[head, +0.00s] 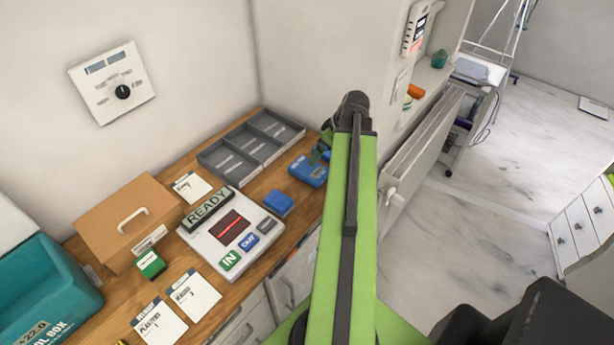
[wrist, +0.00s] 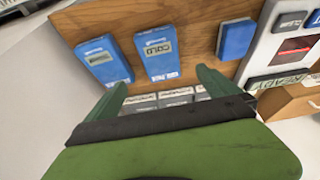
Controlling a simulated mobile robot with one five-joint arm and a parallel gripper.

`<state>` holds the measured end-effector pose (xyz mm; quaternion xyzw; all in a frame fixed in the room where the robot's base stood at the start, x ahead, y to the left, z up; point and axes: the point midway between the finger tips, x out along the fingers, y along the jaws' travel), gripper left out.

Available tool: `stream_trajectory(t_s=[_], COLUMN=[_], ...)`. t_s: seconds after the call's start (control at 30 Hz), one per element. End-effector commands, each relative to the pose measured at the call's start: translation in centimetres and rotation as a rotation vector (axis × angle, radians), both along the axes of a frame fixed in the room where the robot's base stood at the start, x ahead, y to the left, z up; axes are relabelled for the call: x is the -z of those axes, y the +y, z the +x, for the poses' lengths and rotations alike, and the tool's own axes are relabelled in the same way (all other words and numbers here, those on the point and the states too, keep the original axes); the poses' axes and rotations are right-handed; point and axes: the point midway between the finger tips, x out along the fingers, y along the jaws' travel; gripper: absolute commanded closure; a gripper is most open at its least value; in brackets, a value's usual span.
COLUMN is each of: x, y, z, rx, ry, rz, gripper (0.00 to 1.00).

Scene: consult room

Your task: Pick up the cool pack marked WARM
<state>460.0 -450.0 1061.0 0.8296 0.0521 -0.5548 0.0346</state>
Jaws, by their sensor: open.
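In the wrist view a blue cool pack (wrist: 162,65) with a label that seems to read COLD lies on the wooden counter. A second blue cool pack (wrist: 104,62) lies beside it to the left; the word on its label is too small to read. I cannot make out WARM on either. In the head view one blue pack (head: 306,172) shows near the counter's right end, partly behind my gripper. My gripper (wrist: 163,88) is open and empty, its two fingers spread above the counter near the packs. It also shows in the head view (head: 324,148), mostly hidden by my arm.
A grey three-compartment tray (head: 232,139) stands against the wall. A smaller blue block (head: 278,204) lies beside a white READY device (head: 213,257). A brown box (head: 118,205), a teal tool box (head: 60,270) and cards (head: 195,294) fill the left. A radiator (head: 428,138) stands right of the counter.

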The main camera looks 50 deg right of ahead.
Motion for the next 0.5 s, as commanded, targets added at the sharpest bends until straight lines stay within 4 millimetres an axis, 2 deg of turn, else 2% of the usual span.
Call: stream_trajectory(t_s=[0.03,0.23,0.33,0.5], x=[2.4,6.5,7.7,7.6], y=[0.0,0.3,0.4,0.5], z=[0.6,2.3,2.9,3.2], rx=[-0.002,-0.002,-0.002,-0.002], ry=[0.000,0.000,0.000,0.000], rz=[0.000,0.000,-0.001,-0.001], gripper=[0.00,0.00,0.00,0.00])
